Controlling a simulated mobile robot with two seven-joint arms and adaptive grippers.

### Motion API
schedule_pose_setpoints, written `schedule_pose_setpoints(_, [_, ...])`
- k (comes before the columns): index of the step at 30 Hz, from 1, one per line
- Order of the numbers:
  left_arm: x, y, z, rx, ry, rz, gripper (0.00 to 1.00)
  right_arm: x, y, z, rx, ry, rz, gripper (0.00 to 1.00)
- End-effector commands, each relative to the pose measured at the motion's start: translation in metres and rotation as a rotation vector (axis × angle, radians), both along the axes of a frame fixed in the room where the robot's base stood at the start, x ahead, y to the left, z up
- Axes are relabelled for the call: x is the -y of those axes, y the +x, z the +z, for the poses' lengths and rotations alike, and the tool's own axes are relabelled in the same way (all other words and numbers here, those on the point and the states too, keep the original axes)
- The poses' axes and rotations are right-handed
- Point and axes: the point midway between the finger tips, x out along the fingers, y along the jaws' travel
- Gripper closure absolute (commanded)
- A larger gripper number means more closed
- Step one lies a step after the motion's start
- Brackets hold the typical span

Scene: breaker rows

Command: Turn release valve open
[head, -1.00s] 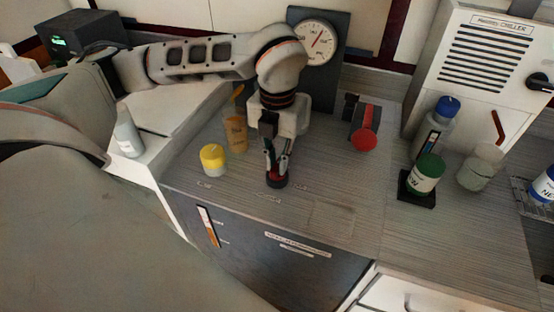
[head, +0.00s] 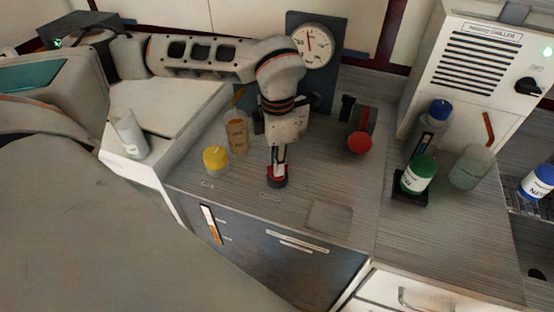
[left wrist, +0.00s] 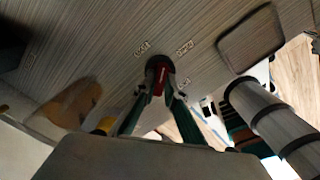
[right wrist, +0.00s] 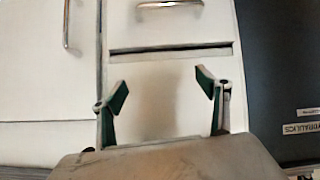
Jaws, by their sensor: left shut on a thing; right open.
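The release valve (head: 277,182) is a small red knob on a dark round base on the grey countertop, near its front edge. My left gripper (head: 277,170) comes down from above and is shut on the red knob. In the left wrist view the red knob (left wrist: 159,80) sits between the two fingertips, with small printed labels on both sides. The fingers partly hide it. My right gripper (right wrist: 164,90) is open and empty in the right wrist view, in front of white drawers. It does not show in the head view.
A yellow-topped knob (head: 215,160) and an amber cup (head: 237,133) stand left of the valve. A red-ended lever (head: 360,142) is to the right. Behind is a round gauge (head: 314,46), needle slightly left of upright. Bottles (head: 418,175) stand further right.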

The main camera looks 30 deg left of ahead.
Motion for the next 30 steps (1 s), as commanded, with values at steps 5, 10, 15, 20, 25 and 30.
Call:
schedule_pose_setpoints(5, [0.000,0.001,0.003,0.004,0.000,-0.167,1.00,0.000,0.000,0.005,-0.001,-0.001,0.000,0.25])
schedule_pose_setpoints(10, [0.000,0.001,0.003,0.005,-0.001,-0.319,1.00,0.000,-0.001,0.007,-0.004,-0.002,0.000,0.25])
schedule_pose_setpoints(15, [0.000,0.001,0.003,0.006,0.000,-0.449,1.00,0.000,-0.001,0.010,-0.004,-0.002,0.000,0.25])
schedule_pose_setpoints(20, [0.000,0.002,0.003,0.005,0.000,-0.542,1.00,0.000,-0.001,0.012,-0.004,-0.002,0.000,0.25])
schedule_pose_setpoints(25, [0.000,0.002,0.002,0.005,0.000,-0.606,1.00,0.000,0.000,0.014,-0.002,-0.001,0.000,0.25])
schedule_pose_setpoints(30, [0.000,0.002,0.002,0.005,-0.001,-0.639,1.00,0.000,0.001,0.016,0.000,-0.001,0.000,0.25])
